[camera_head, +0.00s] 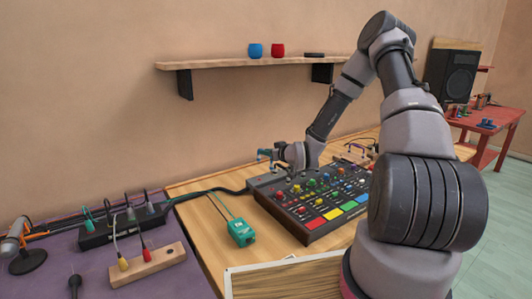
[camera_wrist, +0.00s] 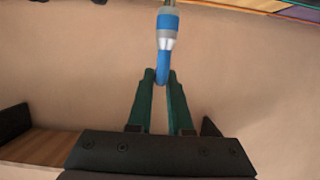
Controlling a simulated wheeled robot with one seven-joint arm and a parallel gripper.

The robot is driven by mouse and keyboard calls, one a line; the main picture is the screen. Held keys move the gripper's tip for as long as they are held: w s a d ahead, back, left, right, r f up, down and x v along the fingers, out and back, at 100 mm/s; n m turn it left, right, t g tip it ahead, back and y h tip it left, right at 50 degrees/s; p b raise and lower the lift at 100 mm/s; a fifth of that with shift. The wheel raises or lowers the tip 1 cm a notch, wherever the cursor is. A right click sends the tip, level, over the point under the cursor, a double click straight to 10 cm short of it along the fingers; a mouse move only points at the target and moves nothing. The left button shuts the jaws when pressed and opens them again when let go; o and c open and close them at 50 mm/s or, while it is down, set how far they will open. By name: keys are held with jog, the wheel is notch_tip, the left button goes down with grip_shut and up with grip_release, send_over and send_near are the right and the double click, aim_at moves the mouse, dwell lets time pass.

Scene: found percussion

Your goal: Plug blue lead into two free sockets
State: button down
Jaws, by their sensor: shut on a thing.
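My gripper (camera_wrist: 160,76) is shut on the blue lead (camera_wrist: 167,25), which has a blue plug with silver bands. The plug points away from the fingers, toward the top of the wrist view. In the head view my gripper (camera_head: 267,155) is at the back left of the dark drum machine (camera_head: 318,231), above its rear edge. The machine carries colourful knobs and a row of coloured pads. The blue lead is too small to make out in the head view. I cannot make out which sockets are free, and the lead's other end is not clear.
A teal box (camera_head: 241,232) with a cable lies left of the machine. A purple table (camera_head: 85,265) at left holds a black strip (camera_head: 122,230) with plugs and a wooden block (camera_head: 148,263). A wall shelf (camera_head: 215,64) hangs above. A speaker (camera_head: 452,75) stands at right.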

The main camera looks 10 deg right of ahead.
aim_at(271, 166)
jog(key=shift+f, duration=0.1)
jog(key=shift+f, duration=2.8)
jog(key=shift+f, duration=1.4)
jog(key=c, duration=0.8)
grip_release()
jog(key=shift+o, duration=0.2)
jog(key=shift+s+d, duration=0.1)
jog(key=v, duration=1)
jog(key=shift+s+r, duration=0.1)
jog(key=shift+s, duration=0.2)
jog(key=shift+d+r, duration=0.1)
